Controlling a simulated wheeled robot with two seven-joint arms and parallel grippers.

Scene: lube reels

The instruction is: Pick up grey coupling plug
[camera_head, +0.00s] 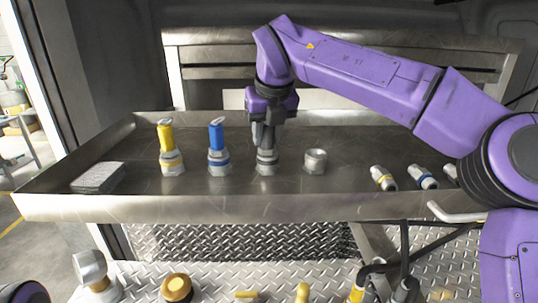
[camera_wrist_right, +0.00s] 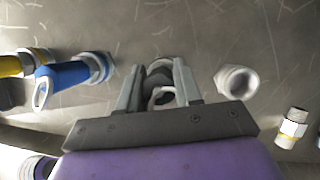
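The grey coupling plug (camera_head: 265,143) stands upright in a metal coupling base on the steel tray. Its grey ring (camera_wrist_right: 162,97) shows between the fingers in the right wrist view. My right gripper (camera_head: 266,128) points straight down over it. The fingers (camera_wrist_right: 158,80) stand apart on either side of the plug's upper part. They look open, with a slight gap; contact is hard to see. The plug's top is partly hidden by the gripper in the head view. My left gripper is not in view.
A blue plug (camera_head: 217,140) and a yellow plug (camera_head: 167,140) stand upright to the left. An empty metal socket (camera_head: 316,161) is to the right. Several fittings (camera_head: 384,178) lie at the tray's right. A grey block (camera_head: 98,177) lies at the left. The tray (camera_head: 270,207) has raised walls.

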